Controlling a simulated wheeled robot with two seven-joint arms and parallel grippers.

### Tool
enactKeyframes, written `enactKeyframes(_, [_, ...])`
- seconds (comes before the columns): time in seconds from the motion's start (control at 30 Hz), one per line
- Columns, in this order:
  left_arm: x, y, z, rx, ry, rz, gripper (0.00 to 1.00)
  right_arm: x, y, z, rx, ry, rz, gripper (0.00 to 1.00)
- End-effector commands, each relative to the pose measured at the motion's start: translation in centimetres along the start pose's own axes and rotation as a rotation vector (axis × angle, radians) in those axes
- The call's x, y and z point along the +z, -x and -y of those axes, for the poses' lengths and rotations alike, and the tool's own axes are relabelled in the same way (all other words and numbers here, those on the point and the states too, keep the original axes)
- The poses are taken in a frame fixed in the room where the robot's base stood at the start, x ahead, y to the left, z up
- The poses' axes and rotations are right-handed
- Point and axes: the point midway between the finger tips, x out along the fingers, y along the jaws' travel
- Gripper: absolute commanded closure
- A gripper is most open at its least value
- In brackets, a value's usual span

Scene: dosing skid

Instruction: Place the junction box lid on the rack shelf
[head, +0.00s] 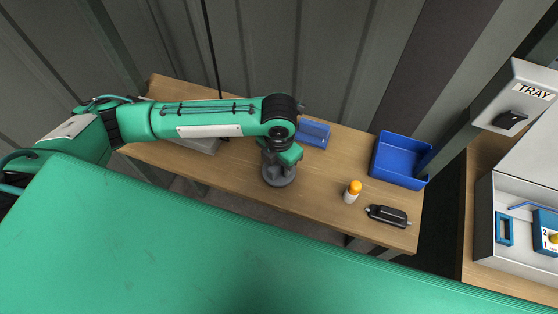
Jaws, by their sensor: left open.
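My left gripper (278,172) is at the end of the green arm from the left, above the middle of the wooden bench; its wrist points down and largely hides the fingers. I see nothing held in it. No part is clearly recognisable as the junction box lid. A light grey flat object (205,147) on the bench is mostly hidden under my left forearm; I cannot tell whether it is the lid. An open grey box (484,222) at the right edge holds blue parts. No rack shelf is clearly recognisable. My right gripper is out of view.
On the wooden bench (325,208) are a small blue bin (314,134), a larger blue bin (392,174), an orange-capped white bottle (351,192) and a black handled object (387,215).

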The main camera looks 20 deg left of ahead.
Motion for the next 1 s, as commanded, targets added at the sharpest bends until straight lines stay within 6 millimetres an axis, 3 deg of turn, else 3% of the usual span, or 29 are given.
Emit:
enactKeyframes(0.17, [0.1, 2.2, 0.0, 0.001, -0.001, 0.007, 0.55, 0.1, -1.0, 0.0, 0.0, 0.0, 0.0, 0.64])
enactKeyframes(0.4, [0.1, 7.5, 0.0, 0.001, -0.001, 0.007, 0.55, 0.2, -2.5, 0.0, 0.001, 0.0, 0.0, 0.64])
enactKeyframes(0.6, [0.1, 10.8, 0.0, -0.001, 0.0, 0.004, 0.55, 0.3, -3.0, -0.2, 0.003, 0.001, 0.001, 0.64])
enactKeyframes(1.0, [0.0, 12.1, 0.0, -0.001, 0.001, 0.0, 0.55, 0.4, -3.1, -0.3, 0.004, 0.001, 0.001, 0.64])
